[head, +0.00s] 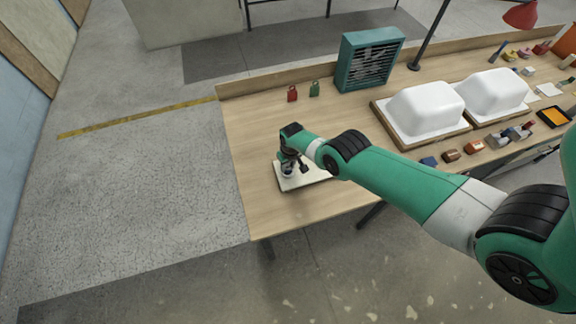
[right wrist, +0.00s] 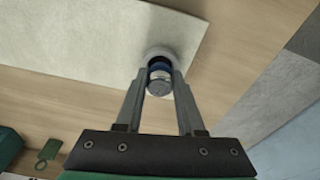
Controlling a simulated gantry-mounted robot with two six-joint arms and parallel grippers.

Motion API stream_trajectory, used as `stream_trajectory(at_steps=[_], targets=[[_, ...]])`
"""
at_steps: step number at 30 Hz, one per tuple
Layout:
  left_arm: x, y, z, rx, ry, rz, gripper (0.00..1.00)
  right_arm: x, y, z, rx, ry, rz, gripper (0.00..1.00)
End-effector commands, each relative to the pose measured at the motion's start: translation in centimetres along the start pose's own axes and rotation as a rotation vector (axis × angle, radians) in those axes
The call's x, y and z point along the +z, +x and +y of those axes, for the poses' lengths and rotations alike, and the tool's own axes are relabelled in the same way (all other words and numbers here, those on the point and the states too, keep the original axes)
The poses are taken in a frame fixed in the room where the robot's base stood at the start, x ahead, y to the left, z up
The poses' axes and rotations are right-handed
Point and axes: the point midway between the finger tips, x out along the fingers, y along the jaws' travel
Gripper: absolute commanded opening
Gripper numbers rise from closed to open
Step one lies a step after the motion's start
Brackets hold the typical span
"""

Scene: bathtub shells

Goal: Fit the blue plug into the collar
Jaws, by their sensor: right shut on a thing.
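The blue plug (right wrist: 158,70) is between the fingertips of my right gripper (right wrist: 158,82) in the right wrist view. The gripper is shut on its grey metal part, and a blue band shows beyond it. The pale round collar (right wrist: 162,50) is directly beyond the plug, at the edge of a whitish board (right wrist: 90,40). The plug overlaps the collar in this view; I cannot tell how deep it sits. In the head view my right gripper (head: 290,168) is over the board (head: 318,178), and my wrist hides most of the plug. My left gripper is not in view.
The wooden bench (head: 255,150) has clear room left of the board. A red padlock-like item (head: 292,94) and a green one (head: 314,89) stand behind. A teal fan box (head: 369,60), white tub shells (head: 424,108) and several small blocks (head: 452,156) lie to the right.

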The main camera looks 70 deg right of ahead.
Motion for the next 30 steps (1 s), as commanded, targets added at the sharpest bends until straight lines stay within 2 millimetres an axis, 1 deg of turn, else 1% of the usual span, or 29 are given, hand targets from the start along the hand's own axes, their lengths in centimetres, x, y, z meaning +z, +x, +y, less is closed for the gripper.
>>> stream_trajectory(at_steps=[15,25,30], targets=[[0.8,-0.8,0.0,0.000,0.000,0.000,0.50,0.1,1.1,0.0,0.000,0.000,0.000,0.00],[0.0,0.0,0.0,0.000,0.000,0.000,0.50,0.0,0.0,0.0,0.000,0.000,0.000,0.00],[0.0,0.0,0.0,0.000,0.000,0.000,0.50,0.0,0.0,0.0,0.000,0.000,0.000,0.00]])
